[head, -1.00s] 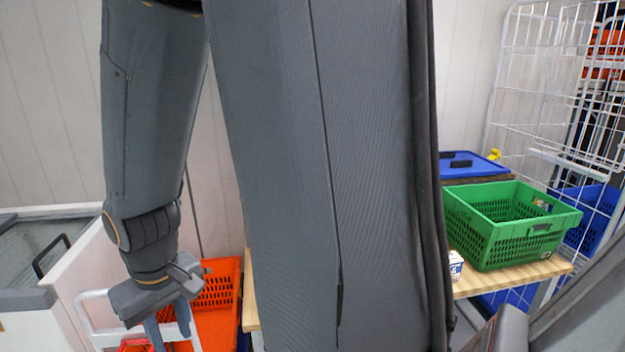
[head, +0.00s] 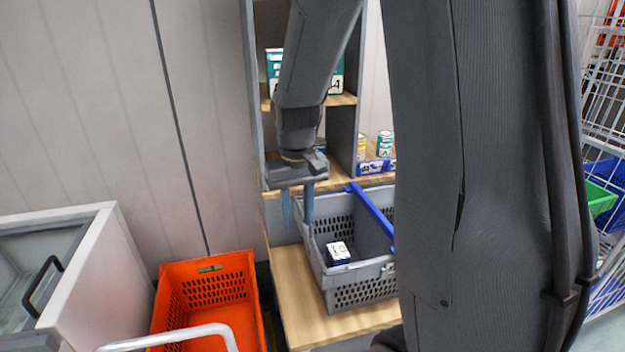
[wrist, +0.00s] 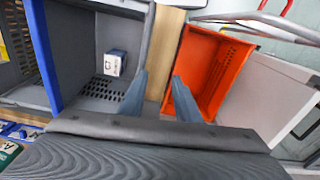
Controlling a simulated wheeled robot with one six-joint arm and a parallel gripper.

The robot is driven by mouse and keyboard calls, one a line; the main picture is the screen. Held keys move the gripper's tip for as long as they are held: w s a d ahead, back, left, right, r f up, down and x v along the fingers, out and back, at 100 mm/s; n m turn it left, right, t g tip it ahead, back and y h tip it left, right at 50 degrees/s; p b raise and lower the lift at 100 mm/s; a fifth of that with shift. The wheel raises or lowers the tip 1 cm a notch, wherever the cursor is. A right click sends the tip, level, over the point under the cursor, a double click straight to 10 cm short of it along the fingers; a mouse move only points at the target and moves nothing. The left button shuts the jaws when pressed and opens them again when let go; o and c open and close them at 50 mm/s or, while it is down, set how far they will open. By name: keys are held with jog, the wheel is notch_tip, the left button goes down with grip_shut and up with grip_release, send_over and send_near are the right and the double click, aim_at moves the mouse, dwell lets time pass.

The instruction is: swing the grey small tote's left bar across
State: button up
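The grey small tote (head: 350,295) stands on a wooden table. One blue bar (head: 372,215) runs front to back over its opening, and it also shows in the wrist view (wrist: 42,55). A small blue-and-white box (head: 339,253) lies inside the tote, and it also shows in the wrist view (wrist: 115,63). I cannot make out a separate bar along the tote's left wall. My gripper (head: 298,215) points down at the tote's left rim, fingers apart. In the wrist view the gripper (wrist: 158,85) is empty, its fingers on either side of the rim area; contact is unclear.
An orange tote (head: 207,268) stands lower, left of the wooden table (head: 290,290). A shelf (head: 253,100) with tins and boxes rises behind the grey tote. A white chest (head: 85,270) is at far left. My arm hides the tote's right part in the head view.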

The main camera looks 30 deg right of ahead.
jog(key=shift+m+g, duration=0.3)
jog(key=shift+m, duration=0.2)
jog(key=w+d+r, duration=0.1)
jog(key=w+d+p, duration=0.1)
jog(key=d, duration=0.1)
jog(key=w+d+r, duration=0.1)
jog(key=d, duration=0.1)
jog(key=shift+w+r, duration=0.3)
jog(key=shift+w, duration=0.1)
notch_tip(320, 180, down, 7)
jog(key=b, duration=0.5)
jog(key=shift+a+f+b, duration=0.1)
jog(key=shift+b, duration=0.2)
jog(key=c, duration=0.6)
jog(key=shift+s+d+r+p, duration=0.1)
jog(key=shift+d+r+p, duration=0.45)
jog(key=shift+d+p, duration=0.1)
jog(key=shift+c, duration=0.2)
jog(key=shift+s+d+r+p, duration=0.1)
jog(key=shift+d+r+p, duration=0.05)
jog(key=shift+d+p, duration=0.15)
jog(key=shift+s+d+r+p, duration=0.1)
jog(key=shift+d+r+p, duration=0.05)
jog(key=shift+d, duration=0.35)
